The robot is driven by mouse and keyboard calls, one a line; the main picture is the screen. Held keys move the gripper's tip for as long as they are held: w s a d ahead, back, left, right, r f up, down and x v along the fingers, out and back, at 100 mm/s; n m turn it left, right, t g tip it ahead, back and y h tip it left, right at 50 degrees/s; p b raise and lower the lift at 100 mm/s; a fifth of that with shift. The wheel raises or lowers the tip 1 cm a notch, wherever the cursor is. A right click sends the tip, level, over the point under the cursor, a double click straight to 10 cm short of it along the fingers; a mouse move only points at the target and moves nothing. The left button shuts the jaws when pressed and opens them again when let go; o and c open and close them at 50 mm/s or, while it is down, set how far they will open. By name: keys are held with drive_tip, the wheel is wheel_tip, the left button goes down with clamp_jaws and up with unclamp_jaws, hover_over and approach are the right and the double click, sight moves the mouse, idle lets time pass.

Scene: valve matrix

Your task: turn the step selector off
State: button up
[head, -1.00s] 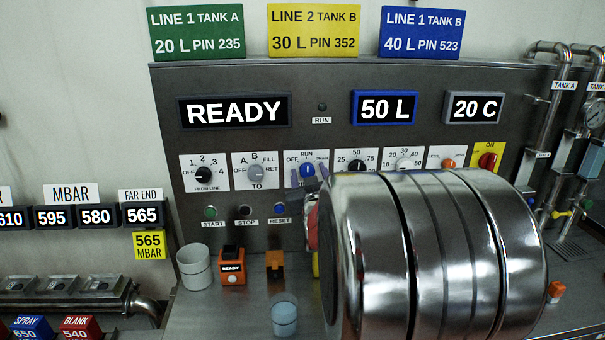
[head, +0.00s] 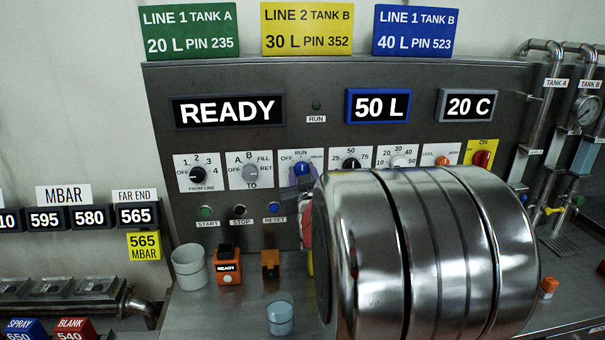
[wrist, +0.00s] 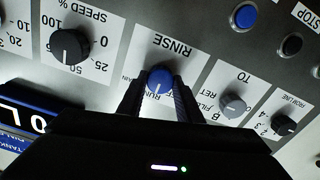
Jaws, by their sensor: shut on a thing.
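The step selector is a blue knob (head: 302,169) on a white plate marked OFF and RUN in the head view. It also shows in the wrist view (wrist: 159,80), where the plate reads RINSE upside down. Its white pointer mark appears to be on the RUN side. My gripper (wrist: 158,86) is shut on this knob, one dark finger on each side of it. In the head view my fingers (head: 303,181) show at the knob, and my large shiny arm link hides the panel below and to the right.
Neighbouring knobs stand close: the grey TO knob (wrist: 232,106) and the black SPEED % knob (wrist: 70,46). START (head: 206,212), STOP and RESET buttons sit below. A white cup (head: 190,266), an orange READY box (head: 229,266) and a bluish cup (head: 280,318) stand on the bench.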

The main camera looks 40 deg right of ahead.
drive_tip(key=shift+n, duration=0.4)
drive_tip(key=n, duration=0.9)
drive_tip(key=shift+w+a+f, duration=0.1)
drive_tip(key=shift+a+f, duration=0.05)
idle(0.4)
drive_tip(key=o, duration=1)
drive_tip(key=shift+o, duration=0.2)
